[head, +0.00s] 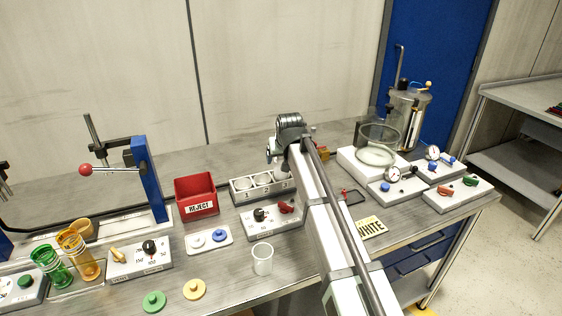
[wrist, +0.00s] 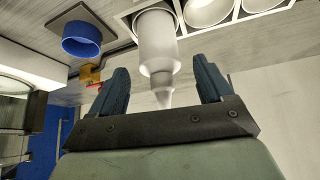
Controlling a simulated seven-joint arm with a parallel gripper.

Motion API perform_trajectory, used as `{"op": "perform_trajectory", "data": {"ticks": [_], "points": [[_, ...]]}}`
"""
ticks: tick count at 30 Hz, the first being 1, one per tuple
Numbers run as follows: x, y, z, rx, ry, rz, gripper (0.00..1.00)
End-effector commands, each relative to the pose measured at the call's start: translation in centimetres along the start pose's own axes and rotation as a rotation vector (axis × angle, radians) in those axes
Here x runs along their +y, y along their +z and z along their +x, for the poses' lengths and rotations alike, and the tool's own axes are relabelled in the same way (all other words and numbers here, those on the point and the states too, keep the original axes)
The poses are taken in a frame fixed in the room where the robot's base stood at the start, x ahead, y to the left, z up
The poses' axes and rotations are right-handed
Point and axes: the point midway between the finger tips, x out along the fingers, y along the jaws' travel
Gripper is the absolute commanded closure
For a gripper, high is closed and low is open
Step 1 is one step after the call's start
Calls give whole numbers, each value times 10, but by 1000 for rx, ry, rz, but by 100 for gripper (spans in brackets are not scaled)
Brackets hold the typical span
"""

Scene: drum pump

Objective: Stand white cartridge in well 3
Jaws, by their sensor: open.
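The white cartridge (wrist: 158,45) stands between my gripper's fingers in the wrist view, its narrow nozzle pointing toward the palm. Its far end sits in the end well of the well block (wrist: 128,18). My gripper (wrist: 160,68) is open, with a gap between each finger and the cartridge. The other two wells in that view are empty. In the head view the well block (head: 237,197) shows wells marked 1 and 2, both empty. The third, at its right end, is largely hidden by my arm, so the cartridge fits with well 3.
The red REJECT bin (head: 196,196) stands left of the block. A control box (head: 270,222) is in front of it, and a white cup (head: 262,259) nearer. A glass vessel (head: 380,145) stands right. A blue round part (wrist: 81,40) is near the block in the wrist view.

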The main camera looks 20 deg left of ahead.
Motion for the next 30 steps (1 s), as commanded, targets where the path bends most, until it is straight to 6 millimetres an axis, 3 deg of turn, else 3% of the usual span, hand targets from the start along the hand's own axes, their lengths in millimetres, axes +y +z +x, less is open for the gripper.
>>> {"op": "perform_trajectory", "data": {"ticks": [6, 15, 30], "points": [[0, 1, -43, 2, 0, 0, 20], [0, 0, -79, 1, 0, 0, 20], [0, 0, -86, -1, 0, 0, 20]]}}
